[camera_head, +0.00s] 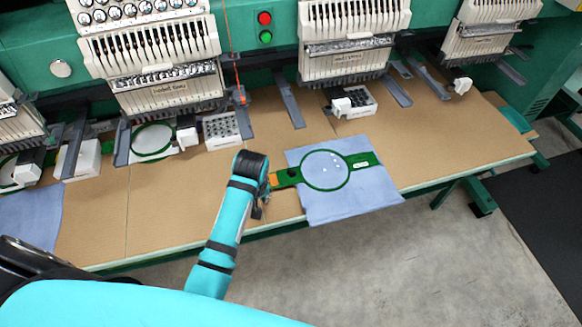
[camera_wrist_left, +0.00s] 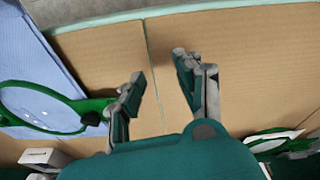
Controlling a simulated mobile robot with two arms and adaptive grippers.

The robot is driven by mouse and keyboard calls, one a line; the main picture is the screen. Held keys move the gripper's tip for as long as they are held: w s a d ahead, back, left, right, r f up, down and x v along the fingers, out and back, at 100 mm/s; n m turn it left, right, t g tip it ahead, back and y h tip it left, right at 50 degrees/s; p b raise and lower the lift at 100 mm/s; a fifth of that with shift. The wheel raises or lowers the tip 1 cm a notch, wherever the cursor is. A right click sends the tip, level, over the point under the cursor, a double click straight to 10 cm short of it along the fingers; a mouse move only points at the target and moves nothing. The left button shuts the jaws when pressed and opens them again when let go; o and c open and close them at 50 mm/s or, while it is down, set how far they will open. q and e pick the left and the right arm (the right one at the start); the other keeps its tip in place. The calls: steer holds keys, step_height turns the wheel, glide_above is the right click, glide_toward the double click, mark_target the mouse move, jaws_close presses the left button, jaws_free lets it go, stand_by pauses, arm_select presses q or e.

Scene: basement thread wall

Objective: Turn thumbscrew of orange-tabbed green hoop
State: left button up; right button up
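The green hoop (camera_head: 348,172) lies on a blue cloth (camera_head: 345,207) at the table's front. Its orange tab (camera_head: 274,180) is at its left end, with a small dark knob, apparently the thumbscrew (camera_head: 294,173), between tab and ring. In the left wrist view the hoop (camera_wrist_left: 84,129) and dark knob (camera_wrist_left: 91,118) are at left; the orange tab does not show. My left gripper (camera_head: 262,203) is just left of the tab. Its fingers (camera_wrist_left: 160,68) are apart, with only bare tabletop between them; the knob is outside them. My right gripper is out of view.
Embroidery machine heads (camera_head: 165,70) hang over the back of the brown table (camera_head: 165,200). White trays (camera_head: 222,128), a second green hoop (camera_head: 152,153) and grey arms stand along the back. Another blue cloth (camera_head: 30,220) lies at left. Tabletop around my gripper is mostly clear.

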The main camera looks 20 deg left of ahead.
arm_select(q)
steer(key=w+d+r+n+g, duration=0.1)
steer(key=w+d+r+n, duration=0.2)
steer(key=w+r+n, duration=0.5)
step_height(320, 180, up, 8)
steer(key=r+n+g+h+p, duration=0.1)
glide_above(292, 171)
step_height(292, 171, down, 16)
steer(key=shift+f+p, duration=0.15)
steer(key=shift+p, duration=0.7)
steer(key=shift+f, duration=0.5)
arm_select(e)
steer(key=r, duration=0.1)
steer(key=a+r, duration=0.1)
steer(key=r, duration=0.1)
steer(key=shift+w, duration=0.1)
arm_select(q)
jaws_close()
